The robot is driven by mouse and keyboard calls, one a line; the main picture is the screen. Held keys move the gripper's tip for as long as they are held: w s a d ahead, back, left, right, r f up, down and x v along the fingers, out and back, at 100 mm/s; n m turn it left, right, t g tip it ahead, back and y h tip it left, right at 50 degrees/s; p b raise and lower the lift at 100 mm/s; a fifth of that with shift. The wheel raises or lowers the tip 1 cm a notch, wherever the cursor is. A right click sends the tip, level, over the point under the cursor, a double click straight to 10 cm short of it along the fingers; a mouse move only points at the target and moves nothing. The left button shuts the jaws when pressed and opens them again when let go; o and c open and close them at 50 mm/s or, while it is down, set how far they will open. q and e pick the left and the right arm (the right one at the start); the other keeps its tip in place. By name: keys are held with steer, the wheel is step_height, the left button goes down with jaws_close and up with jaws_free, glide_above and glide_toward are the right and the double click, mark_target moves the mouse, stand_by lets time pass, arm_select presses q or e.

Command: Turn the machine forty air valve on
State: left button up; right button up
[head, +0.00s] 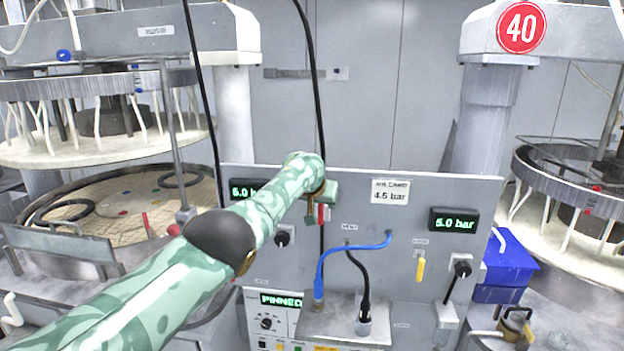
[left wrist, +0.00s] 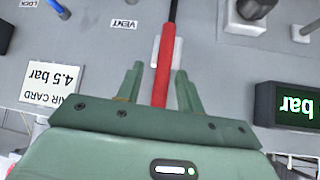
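A grey control panel (head: 290,190) stands in front of me, with a round red "40" sign (head: 522,27) on the machine behind its right side. A red lever (head: 322,214) is on the panel's left half, and a yellow lever (head: 420,268) on its right half. My left gripper (head: 318,208) is at the red lever. In the left wrist view, which is upside down, the red lever (left wrist: 166,70) stands between the two open fingers (left wrist: 159,72), with a gap on each side. Which lever belongs to machine forty I cannot tell. My right gripper is out of view.
A card (head: 390,191) reads 4.5 bar. The right display (head: 454,221) and the partly hidden left display (head: 243,190) read 5.0 bar. A blue hose (head: 352,250) and a black hose (head: 361,280) cross the panel below. A blue bin (head: 507,262) stands at right.

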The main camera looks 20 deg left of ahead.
arm_select(q)
steer(key=p+v, duration=0.6)
steer(key=v, duration=1)
